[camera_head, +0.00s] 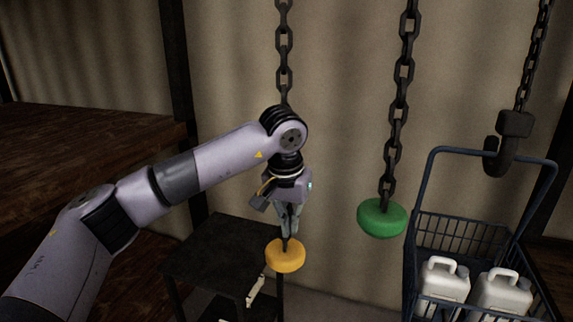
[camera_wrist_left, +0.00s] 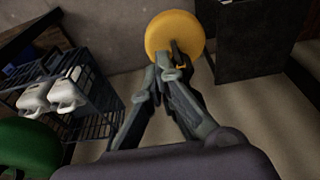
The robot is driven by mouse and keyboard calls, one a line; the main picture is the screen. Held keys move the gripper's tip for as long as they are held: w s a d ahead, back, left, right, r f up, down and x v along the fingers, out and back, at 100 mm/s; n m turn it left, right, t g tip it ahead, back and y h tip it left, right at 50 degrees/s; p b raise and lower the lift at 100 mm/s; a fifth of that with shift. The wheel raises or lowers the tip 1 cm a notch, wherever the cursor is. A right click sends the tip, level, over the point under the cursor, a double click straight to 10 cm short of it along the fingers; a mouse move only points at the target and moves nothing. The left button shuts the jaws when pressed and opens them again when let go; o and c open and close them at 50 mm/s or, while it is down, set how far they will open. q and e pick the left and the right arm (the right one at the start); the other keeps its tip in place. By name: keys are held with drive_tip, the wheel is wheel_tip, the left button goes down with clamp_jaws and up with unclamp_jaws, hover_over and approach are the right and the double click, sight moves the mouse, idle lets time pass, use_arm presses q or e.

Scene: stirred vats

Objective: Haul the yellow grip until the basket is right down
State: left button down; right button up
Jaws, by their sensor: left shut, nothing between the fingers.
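The yellow grip (camera_head: 285,256) is a round yellow disc at the lower end of a dark chain (camera_head: 284,50). My left gripper (camera_head: 287,232) points down just above it, in front of the chain, with its fingers shut and nothing between them. In the left wrist view the yellow grip (camera_wrist_left: 174,38) lies right beyond the fingertips (camera_wrist_left: 172,68); whether they touch it I cannot tell. The blue wire basket (camera_head: 470,242) hangs at the right by its handle from a dark hook (camera_head: 500,155) and holds white jugs (camera_head: 443,280). Its bottom is cut off in the head view. My right gripper is not in view.
A green grip (camera_head: 381,218) hangs on another chain between the yellow grip and the basket. A small dark table (camera_head: 222,246) stands beside and behind the yellow grip. A wooden surface (camera_head: 80,140) is at the left.

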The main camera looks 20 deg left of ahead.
drive_tip(key=shift+d+r, duration=0.1)
wheel_tip(320, 180, up, 3)
drive_tip(key=p, duration=0.3)
drive_tip(key=shift+r+p, duration=0.2)
drive_tip(key=shift+p, duration=0.1)
idle(0.5)
